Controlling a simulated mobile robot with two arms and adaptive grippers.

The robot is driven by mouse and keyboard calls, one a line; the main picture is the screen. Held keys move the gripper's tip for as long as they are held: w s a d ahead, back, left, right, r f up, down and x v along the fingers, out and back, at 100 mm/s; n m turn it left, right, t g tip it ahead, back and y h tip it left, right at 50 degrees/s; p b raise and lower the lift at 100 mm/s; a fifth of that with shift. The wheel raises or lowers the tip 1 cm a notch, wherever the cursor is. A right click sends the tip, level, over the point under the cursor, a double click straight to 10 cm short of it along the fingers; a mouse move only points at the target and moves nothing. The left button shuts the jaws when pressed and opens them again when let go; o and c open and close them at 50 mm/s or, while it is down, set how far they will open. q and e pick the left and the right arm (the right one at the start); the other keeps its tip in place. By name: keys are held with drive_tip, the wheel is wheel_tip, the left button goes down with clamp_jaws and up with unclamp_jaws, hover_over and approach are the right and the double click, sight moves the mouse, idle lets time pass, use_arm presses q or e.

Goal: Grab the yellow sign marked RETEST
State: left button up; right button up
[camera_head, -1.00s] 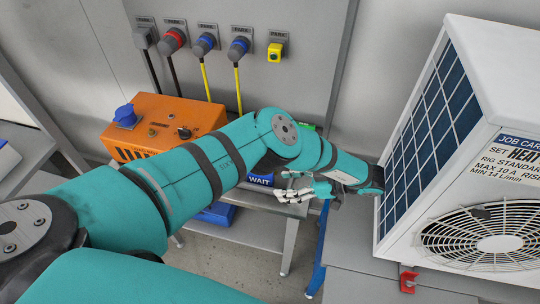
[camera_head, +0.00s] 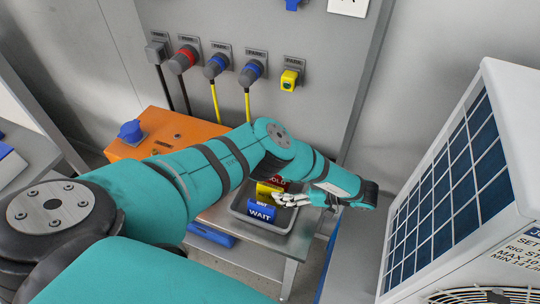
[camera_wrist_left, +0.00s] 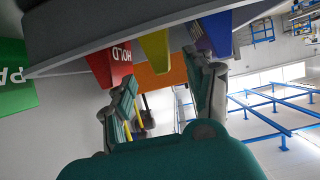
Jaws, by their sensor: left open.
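The yellow sign (camera_head: 264,190) stands in a grey tray between a red HOLD sign (camera_head: 279,181) and a blue WAIT sign (camera_head: 262,211); its lettering is not readable. My left gripper (camera_head: 283,199) is open and empty at the right side of the signs, pointing left toward them. In the left wrist view, the yellow sign (camera_wrist_left: 155,48) appears ahead, between the red HOLD sign (camera_wrist_left: 115,62) and a blue-purple sign (camera_wrist_left: 214,28). The open fingers (camera_wrist_left: 163,78) show no contact with it. My right gripper is not in view.
The grey tray (camera_head: 277,228) rests on a metal table. An orange box (camera_head: 166,124) stands behind my left arm. Plugs with cables hang on the back wall. A white unit (camera_head: 503,120) with blue grilles stands at right. A green sign (camera_wrist_left: 14,82) shows in the wrist view.

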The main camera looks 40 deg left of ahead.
sight(277, 188)
use_arm(q)
drive_tip(key=x, duration=0.2)
drive_tip(key=p+x, duration=0.1)
drive_tip(key=x, duration=0.1)
drive_tip(key=shift+s+a+r, duration=0.1)
drive_tip(key=shift+s, duration=0.15)
drive_tip(key=shift+s+a, duration=0.1)
drive_tip(key=shift+a, duration=0.25)
drive_tip(key=shift+a+f, duration=0.15)
drive_tip(key=shift+f, duration=0.05)
drive_tip(key=shift+c, duration=1)
drive_tip(key=c, duration=0.9)
clamp_jaws()
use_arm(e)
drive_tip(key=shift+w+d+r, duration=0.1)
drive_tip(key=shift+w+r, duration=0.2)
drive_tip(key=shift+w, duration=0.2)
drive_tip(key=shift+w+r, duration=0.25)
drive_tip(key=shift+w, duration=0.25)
